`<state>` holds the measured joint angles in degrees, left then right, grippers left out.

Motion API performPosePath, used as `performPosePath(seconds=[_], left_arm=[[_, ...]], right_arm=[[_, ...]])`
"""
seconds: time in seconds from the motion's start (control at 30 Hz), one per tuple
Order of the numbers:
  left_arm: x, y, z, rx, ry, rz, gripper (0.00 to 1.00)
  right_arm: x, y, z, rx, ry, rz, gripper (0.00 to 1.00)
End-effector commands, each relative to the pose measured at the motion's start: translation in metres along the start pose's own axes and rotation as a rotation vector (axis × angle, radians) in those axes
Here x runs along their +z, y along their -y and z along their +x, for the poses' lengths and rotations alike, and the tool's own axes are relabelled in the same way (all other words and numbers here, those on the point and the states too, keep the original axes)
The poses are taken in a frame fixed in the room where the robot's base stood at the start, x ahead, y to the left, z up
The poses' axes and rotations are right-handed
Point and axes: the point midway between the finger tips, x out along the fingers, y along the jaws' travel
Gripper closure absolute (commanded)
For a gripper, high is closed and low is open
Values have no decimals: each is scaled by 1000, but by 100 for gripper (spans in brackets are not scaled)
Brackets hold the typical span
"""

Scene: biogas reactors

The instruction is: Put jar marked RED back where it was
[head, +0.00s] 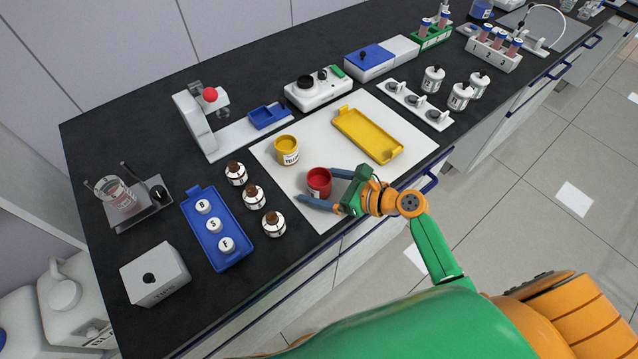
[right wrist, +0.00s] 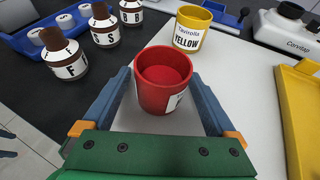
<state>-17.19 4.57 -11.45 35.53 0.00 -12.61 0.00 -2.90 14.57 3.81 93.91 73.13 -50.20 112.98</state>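The red jar (head: 319,182) stands upright on the white mat (head: 270,158), near its front edge. It also shows in the right wrist view (right wrist: 162,85), with red contents and part of a label facing right. My right gripper (head: 316,186) is open, with one blue finger on each side of the jar. In the right wrist view the finger tips reach beside the jar, with a narrow gap visible; firm contact is not shown. My left gripper is not in view.
A yellow jar (head: 287,151) stands behind the red one, and a yellow tray (head: 368,134) lies on the mat's right. Several brown bottles (head: 253,197) and a blue tray (head: 218,256) with white-capped vials are on the left. The mat between jar and yellow tray is clear.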

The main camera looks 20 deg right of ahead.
Motion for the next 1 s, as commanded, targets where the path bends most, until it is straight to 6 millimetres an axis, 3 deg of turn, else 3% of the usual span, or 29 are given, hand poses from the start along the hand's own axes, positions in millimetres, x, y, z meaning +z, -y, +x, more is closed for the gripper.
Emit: performPosePath(seconds=[0.27,0.7,1.0], left_arm=[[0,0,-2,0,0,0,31],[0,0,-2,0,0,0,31],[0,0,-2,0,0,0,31]], right_arm=[[2,0,-9,-1,-1,1,8],[0,0,-108,-1,-2,1,8],[2,0,-121,2,1,-1,8]])
